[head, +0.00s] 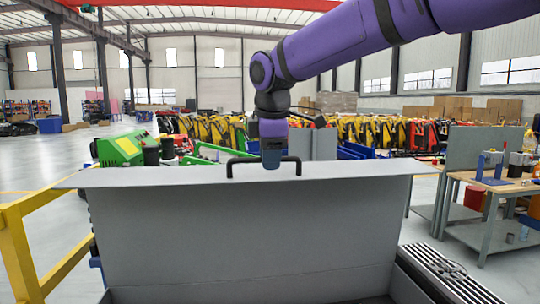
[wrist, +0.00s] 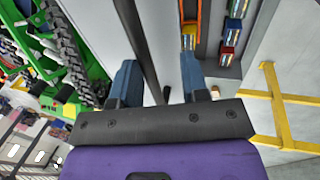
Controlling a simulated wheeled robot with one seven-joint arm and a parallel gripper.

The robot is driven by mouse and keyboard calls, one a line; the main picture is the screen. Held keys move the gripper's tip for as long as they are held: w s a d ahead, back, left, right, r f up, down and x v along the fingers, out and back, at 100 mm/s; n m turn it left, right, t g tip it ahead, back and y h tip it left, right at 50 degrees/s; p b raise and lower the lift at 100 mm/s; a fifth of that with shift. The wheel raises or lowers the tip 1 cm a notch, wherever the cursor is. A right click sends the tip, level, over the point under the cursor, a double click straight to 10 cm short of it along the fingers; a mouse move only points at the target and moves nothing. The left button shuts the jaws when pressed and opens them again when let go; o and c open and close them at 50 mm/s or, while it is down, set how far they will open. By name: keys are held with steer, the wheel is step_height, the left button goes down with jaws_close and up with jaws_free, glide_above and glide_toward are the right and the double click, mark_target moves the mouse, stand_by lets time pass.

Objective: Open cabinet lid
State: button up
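The cabinet lid (head: 245,235) is a wide grey panel standing raised and facing me in the head view, with a flat lip along its top. A black handle (head: 236,160) rises from the middle of that lip. My gripper (head: 272,160) points down at the handle and overlaps its right half. In the wrist view its two blue fingers (wrist: 160,88) are spread apart, with a wide gap between them. A dark bar runs up from between the fingers; I cannot tell whether either finger touches the handle.
Part of the cabinet's open interior (head: 365,298) shows below the lid. A yellow railing (head: 20,255) stands at left and a workbench (head: 490,190) at right. A green machine (head: 120,149) and yellow carriers (head: 215,131) stand behind.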

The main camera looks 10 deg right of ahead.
steer(key=v, duration=1.1)
steer(key=shift+s+f, duration=0.1)
steer(key=shift+f, duration=0.05)
